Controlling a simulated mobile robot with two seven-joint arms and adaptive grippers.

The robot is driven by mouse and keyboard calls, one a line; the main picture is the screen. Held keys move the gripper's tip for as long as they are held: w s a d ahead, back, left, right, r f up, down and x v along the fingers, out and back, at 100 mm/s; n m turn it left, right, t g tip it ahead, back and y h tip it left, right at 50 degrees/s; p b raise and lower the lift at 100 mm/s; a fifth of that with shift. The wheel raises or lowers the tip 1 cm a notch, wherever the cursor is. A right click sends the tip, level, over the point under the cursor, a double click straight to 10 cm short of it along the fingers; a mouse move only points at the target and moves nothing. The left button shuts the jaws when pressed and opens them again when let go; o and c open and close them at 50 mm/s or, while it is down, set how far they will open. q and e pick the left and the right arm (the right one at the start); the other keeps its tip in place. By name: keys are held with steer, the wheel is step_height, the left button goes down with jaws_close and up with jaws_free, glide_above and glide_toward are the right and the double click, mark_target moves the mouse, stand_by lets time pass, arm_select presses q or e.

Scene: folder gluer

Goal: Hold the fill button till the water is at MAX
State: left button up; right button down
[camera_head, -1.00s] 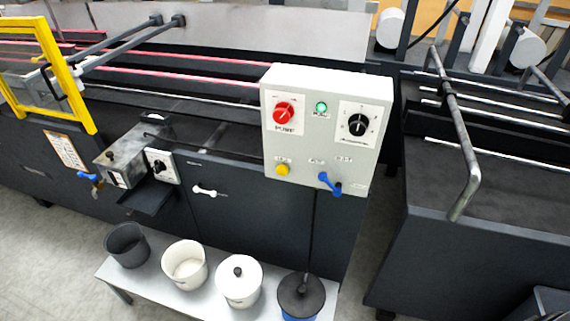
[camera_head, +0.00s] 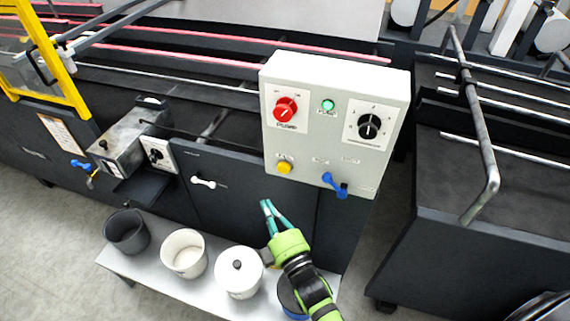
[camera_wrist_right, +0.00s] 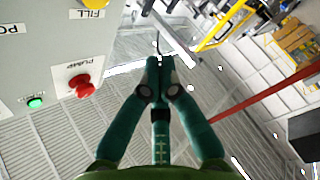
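The fill button is the yellow button (camera_head: 284,167) at the lower left of the grey control box (camera_head: 334,75). In the right wrist view the yellow button (camera_wrist_right: 98,4) is cut by the top edge, with a FILL label beneath it. My right gripper (camera_head: 266,204) is below and slightly left of the button, apart from it. Its teal fingers come together at the tips (camera_wrist_right: 159,65), with nothing seen between them. My left gripper is not in view. I cannot make out a water level or MAX mark.
The box also carries a red PUMP knob (camera_head: 285,109), a green light (camera_head: 327,106), a black dial (camera_head: 369,126) and a blue lever (camera_head: 335,185). Below stands a bench with a dark pot (camera_head: 127,231), a white pot (camera_head: 184,253) and a lidded white pot (camera_head: 238,272).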

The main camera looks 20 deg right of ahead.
mark_target(277, 167)
steer(key=shift+s+r, duration=0.1)
steer(key=shift+r, duration=0.05)
steer(key=w+d+b, duration=0.2)
steer(key=w+d, duration=0.3)
steer(key=w, duration=0.2)
steer(key=shift+w, duration=0.2)
stand_by(0.4)
stand_by(1.3)
steer(key=shift+w+d, duration=0.15)
steer(key=shift+w, duration=0.2)
steer(key=shift+w+d+b, duration=0.3)
steer(key=shift+w+b, duration=0.05)
steer(key=shift+w, duration=0.05)
stand_by(4.5)
